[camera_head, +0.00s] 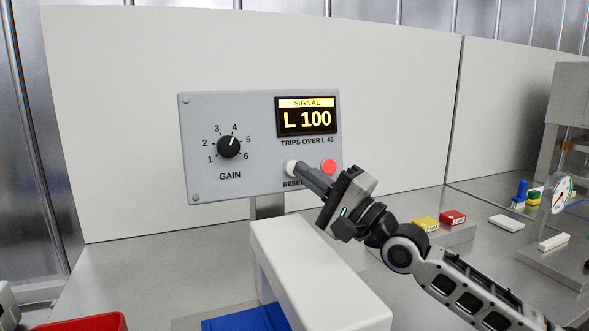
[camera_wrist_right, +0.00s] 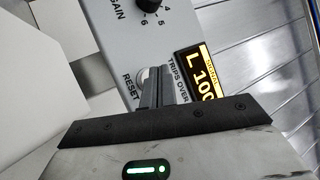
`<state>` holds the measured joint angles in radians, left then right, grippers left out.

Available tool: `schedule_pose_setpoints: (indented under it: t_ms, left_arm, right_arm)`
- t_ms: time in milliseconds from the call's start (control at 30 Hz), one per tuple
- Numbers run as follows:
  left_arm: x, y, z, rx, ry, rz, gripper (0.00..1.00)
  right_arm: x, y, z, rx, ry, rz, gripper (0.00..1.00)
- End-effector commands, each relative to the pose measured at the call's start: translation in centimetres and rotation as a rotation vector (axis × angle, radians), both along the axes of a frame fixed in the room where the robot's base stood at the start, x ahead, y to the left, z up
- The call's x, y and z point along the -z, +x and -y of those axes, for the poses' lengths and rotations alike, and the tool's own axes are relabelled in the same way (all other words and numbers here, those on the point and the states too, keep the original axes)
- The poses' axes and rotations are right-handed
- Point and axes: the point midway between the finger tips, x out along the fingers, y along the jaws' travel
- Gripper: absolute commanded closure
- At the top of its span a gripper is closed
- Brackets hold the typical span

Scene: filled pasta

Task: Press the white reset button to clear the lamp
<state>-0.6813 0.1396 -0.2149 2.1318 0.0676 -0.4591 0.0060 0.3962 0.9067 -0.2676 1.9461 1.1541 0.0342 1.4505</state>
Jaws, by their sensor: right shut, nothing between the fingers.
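The grey control panel (camera_head: 258,180) carries a round white reset button (camera_head: 289,167) above the RESET label. A red lamp (camera_head: 329,167) sits to its right and looks bright red. My right gripper (camera_head: 300,170) is shut and empty, with its fingertips at the button's right edge in the head view. In the right wrist view the fingertips (camera_wrist_right: 161,82) overlap part of the white button (camera_wrist_right: 144,75). I cannot tell whether they touch or press it. The display (camera_head: 307,118) reads L 100, above "TRIPS OVER L 45". My left gripper is not in view.
The black gain knob (camera_head: 228,146) points near 4. A white box-like machine (camera_head: 315,270) stands below the panel. A red tray (camera_head: 95,323) is at lower left. Yellow (camera_head: 425,224) and red (camera_head: 452,217) blocks and a dial gauge (camera_head: 561,194) are to the right.

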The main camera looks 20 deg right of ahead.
Motion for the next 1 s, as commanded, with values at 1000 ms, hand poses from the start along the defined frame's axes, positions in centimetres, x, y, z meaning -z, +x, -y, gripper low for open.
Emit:
schedule_pose_setpoints:
  t_ms: [1000]
  left_arm:
    - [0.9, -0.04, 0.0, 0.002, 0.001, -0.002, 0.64]
  right_arm:
    - [0.15, 0.86, 0.05, 0.0, 0.0, 0.0, 1.0]
